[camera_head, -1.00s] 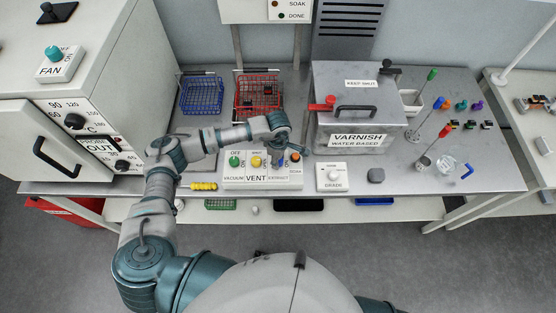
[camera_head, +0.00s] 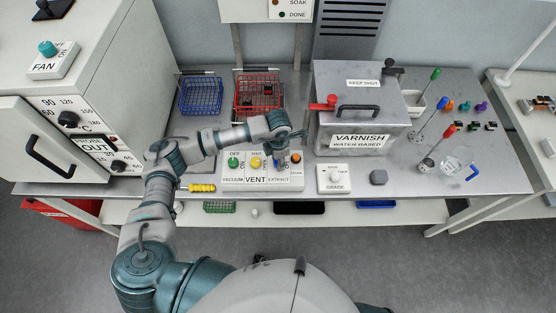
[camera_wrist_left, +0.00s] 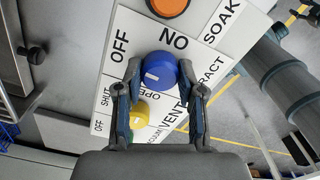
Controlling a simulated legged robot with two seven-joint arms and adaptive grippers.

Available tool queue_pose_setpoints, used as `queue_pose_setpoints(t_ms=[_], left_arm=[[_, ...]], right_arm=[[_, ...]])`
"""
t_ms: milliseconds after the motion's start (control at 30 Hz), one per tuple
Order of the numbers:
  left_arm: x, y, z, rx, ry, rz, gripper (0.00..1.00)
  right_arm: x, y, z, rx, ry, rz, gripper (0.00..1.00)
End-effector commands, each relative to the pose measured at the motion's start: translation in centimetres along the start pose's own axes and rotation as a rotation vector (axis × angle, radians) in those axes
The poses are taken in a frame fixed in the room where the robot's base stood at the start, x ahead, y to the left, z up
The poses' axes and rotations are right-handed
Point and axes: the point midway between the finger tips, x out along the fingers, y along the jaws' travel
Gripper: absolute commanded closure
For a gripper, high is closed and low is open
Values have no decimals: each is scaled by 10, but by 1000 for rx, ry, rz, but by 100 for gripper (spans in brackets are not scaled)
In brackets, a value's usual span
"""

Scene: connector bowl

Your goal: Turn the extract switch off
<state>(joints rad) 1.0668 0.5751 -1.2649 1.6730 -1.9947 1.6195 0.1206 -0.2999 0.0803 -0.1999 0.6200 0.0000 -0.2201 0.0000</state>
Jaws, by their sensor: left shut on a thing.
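The extract switch is a blue round knob on the white vent panel (camera_head: 262,184), beside the word EXTRACT. In the left wrist view the blue knob (camera_wrist_left: 160,66) sits between the two fingers of my left gripper (camera_wrist_left: 160,78), which is shut on it. A small white mark shows on the knob's lower left. The words OFF and ON are printed above it in that view, ON appearing upside down. In the head view my left gripper (camera_head: 284,150) reaches down over the panel's right part and partly hides the knob. My right gripper is not in view.
An orange button (camera_wrist_left: 168,6) marked SOAK and a yellow knob (camera_wrist_left: 139,108) are close to the blue knob. A green knob (camera_head: 233,162) is further left on the panel. The varnish box (camera_head: 356,140) stands to the right, with the grade dial box (camera_head: 335,180) in front.

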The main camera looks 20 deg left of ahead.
Motion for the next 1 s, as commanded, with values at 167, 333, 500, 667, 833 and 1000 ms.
queue_pose_setpoints(t_ms=[167, 333, 500, 667, 833, 1000], left_arm=[[-2, 2, 2, -53, -7, 6, 96], [-2, 2, 2, -74, -8, 6, 96], [-3, 3, 2, -78, -8, 7, 96], [-3, 3, 2, -78, -9, 7, 96], [-3, 3, 2, -77, -8, 7, 36], [-2, 1, 1, -75, -5, 4, 36]], right_arm=[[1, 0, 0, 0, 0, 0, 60], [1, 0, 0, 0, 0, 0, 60], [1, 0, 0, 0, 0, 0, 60], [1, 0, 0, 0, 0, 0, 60], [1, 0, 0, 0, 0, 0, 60], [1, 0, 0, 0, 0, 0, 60]])
